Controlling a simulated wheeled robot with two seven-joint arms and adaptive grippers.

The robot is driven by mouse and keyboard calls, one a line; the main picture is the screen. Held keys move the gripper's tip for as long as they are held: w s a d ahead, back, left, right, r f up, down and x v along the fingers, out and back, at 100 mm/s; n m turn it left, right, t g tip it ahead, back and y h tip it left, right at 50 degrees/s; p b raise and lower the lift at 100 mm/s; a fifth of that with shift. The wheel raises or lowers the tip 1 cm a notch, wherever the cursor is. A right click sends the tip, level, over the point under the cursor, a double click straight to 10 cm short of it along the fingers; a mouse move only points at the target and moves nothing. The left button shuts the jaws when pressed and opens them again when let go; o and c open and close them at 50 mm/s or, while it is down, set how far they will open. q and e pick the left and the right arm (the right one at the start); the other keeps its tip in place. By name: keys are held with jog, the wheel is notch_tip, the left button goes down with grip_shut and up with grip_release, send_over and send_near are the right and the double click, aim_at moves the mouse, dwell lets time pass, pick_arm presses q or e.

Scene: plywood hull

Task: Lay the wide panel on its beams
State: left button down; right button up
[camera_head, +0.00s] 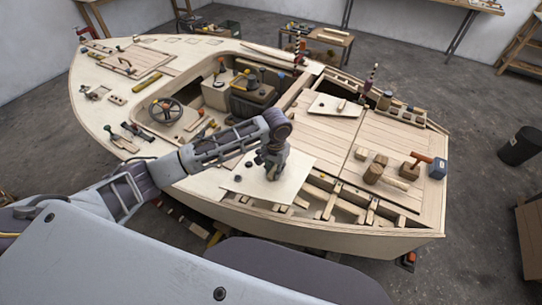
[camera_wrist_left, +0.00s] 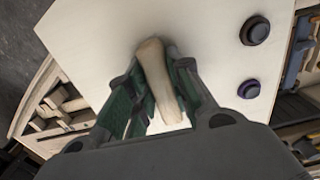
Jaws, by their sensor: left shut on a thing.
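The wide panel (camera_head: 240,192) is a pale flat board with dark round knobs, at the near side of the boat. My left gripper (camera_head: 272,172) is above it, shut on its wooden handle (camera_wrist_left: 160,78), which stands between the green-lined fingers in the left wrist view. The panel (camera_wrist_left: 190,25) fills much of that view, with two dark knobs on the right. Beams (camera_head: 330,197) show in an open bay to the right of the panel. The panel hides what lies beneath it; I cannot tell whether it touches the beams. My right gripper is not in view.
A second pale panel (camera_head: 335,105) with a handle lies on the planked deck. Wooden blocks and an orange-handled mallet (camera_head: 416,161) lie on the right deck. A steering wheel (camera_head: 166,110) and the cockpit are beyond my left arm. Loose tools (camera_head: 125,138) lie at left.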

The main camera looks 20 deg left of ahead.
pick_arm(q)
jog(key=f, duration=0.3)
jog(key=shift+d, duration=0.35)
jog(key=shift+w+d, duration=0.35)
jog(key=shift+d, duration=0.1)
jog(key=shift+w+d, duration=0.1)
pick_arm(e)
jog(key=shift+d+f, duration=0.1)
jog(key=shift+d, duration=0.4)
